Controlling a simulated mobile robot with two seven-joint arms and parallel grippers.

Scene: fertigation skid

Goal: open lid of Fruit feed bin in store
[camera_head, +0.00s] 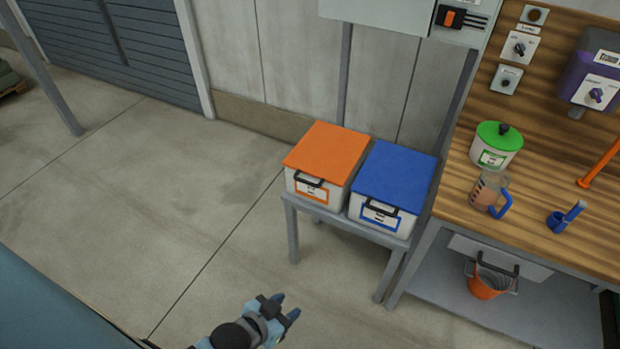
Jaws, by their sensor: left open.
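Two white bins stand side by side on a small grey stand. The left bin (316,195) has a flat orange lid (328,150) and an orange-framed label. The right bin (378,217) has a flat blue lid (396,175) and a blue-framed label. Both lids lie shut, each with a dark handle at its front edge. The label text is too small to read, so I cannot tell which is the Fruit feed bin. My left gripper (287,306) is open and empty at the bottom, in front of the stand and apart from the bins. My right gripper is out of view.
The grey stand (292,235) adjoins a wooden workbench (540,232) on the right. On it are a green-lidded pot (496,146), a jug (488,190) and a blue holder (562,218). An orange bucket (488,282) sits below. The concrete floor (150,200) left of the stand is clear.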

